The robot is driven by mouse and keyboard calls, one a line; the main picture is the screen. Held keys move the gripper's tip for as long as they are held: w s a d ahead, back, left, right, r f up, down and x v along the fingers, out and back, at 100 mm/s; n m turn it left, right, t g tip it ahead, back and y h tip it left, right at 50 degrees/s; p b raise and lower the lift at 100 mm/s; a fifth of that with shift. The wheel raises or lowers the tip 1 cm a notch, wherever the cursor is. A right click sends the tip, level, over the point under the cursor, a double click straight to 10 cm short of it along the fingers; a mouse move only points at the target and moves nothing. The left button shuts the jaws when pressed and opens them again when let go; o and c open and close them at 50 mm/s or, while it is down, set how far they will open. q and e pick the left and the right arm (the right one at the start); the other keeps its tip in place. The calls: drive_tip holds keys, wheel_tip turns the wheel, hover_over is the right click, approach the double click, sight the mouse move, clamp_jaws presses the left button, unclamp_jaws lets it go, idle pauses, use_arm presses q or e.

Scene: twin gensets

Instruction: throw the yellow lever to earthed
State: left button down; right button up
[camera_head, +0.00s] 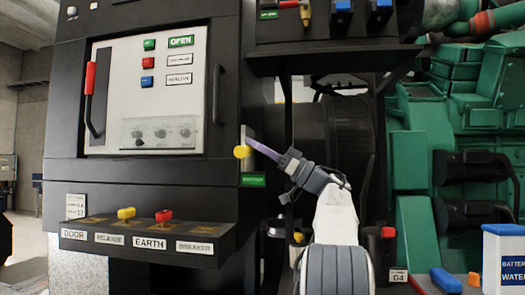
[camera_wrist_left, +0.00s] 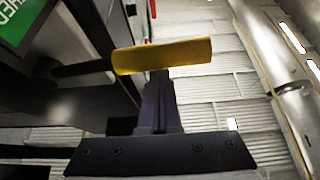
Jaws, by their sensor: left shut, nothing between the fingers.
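The yellow lever (camera_head: 241,152) sticks out from the right side of the black switch cabinet, seen nearly end-on in the head view. In the left wrist view its yellow grip (camera_wrist_left: 175,55) lies crosswise on a dark rod coming from the left. My left gripper (camera_head: 253,145) is shut and empty, its purple fingers pointing at the lever from the right. In the wrist view the shut fingers (camera_wrist_left: 156,78) reach the lower edge of the grip; I cannot tell if they touch. A green label (camera_head: 252,180) sits below the lever; in the wrist view a green label (camera_wrist_left: 18,20) ends in "HED". My right gripper is out of view.
A black ledge (camera_head: 130,237) on the cabinet front carries a small yellow knob (camera_head: 126,213) and a red knob (camera_head: 164,215). A shelf (camera_head: 335,60) overhangs above my gripper. The green engine (camera_head: 420,150) and a battery water container (camera_head: 504,257) stand to the right.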

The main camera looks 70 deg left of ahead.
use_arm(q)
drive_tip(key=shift+f, duration=0.4)
drive_tip(key=shift+r, duration=0.1)
wheel_tip(320, 180, up, 4)
drive_tip(key=p, duration=0.3)
drive_tip(key=b+v, duration=0.1)
drive_tip(key=v, duration=0.9)
drive_tip(key=shift+w+d+b, duration=0.2)
drive_tip(key=shift+w+b, duration=0.15)
drive_tip(key=shift+w, duration=0.05)
